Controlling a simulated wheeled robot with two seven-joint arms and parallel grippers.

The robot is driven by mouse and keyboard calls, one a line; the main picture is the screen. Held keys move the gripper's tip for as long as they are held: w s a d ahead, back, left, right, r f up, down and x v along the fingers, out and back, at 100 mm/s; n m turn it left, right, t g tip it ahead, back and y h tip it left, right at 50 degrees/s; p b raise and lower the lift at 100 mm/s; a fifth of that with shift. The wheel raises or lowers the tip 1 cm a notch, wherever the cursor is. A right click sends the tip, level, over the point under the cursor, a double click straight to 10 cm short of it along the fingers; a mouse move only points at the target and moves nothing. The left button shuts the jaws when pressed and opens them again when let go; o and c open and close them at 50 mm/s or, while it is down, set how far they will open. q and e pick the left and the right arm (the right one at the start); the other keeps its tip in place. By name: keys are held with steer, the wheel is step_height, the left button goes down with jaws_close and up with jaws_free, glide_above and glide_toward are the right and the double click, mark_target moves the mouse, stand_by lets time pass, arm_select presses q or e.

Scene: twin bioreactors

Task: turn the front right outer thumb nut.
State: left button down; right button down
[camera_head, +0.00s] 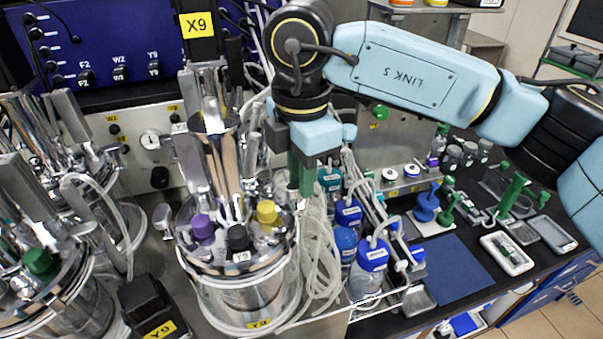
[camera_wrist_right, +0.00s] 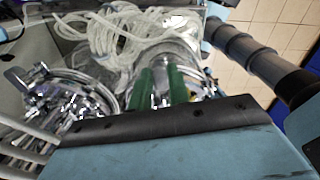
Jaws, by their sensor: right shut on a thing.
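The right steel bioreactor vessel (camera_head: 245,290) stands in the middle of the head view. Its lid carries purple, black and yellow caps and several steel fittings. My right gripper (camera_head: 303,188) points down at the right edge of this lid. Its green fingers are closed on a small part there, which I take to be the thumb nut; the fingers hide it in the head view. In the right wrist view the two green fingers (camera_wrist_right: 160,80) stand close together with bright metal between and around them. I cannot see how far the nut is turned. My left gripper is not in view.
Pale looped tubing (camera_head: 320,255) hangs right beside the fingers. Blue-capped bottles (camera_head: 371,255) stand just to the right. A second vessel (camera_head: 85,305) is at the left, with a black box (camera_head: 150,305) between. A blue mat (camera_head: 450,270) on the right bench is bare.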

steer(key=n+b, duration=0.3)
steer(key=shift+w+f+n, duration=0.15)
steer(key=shift+n, duration=0.15)
steer(key=n+b, duration=0.2)
steer(key=shift+a+n, duration=0.1)
steer(key=shift+n, duration=0.2)
steer(key=n+b, duration=0.1)
steer(key=n, duration=0.1)
steer(key=shift+a+n, duration=0.1)
steer(key=shift+n, duration=0.3)
steer(key=n+b, duration=0.1)
steer(key=n, duration=0.2)
steer(key=shift+a+n+b, duration=0.1)
steer(key=shift+n+b, duration=0.2)
steer(key=n, duration=0.4)
steer(key=shift+a+r+n+b, duration=0.1)
steer(key=shift+r+n+b, duration=0.1)
steer(key=shift+n+b, duration=0.15)
steer(key=shift+n, duration=0.25)
steer(key=c, duration=1.3)
jaws_free()
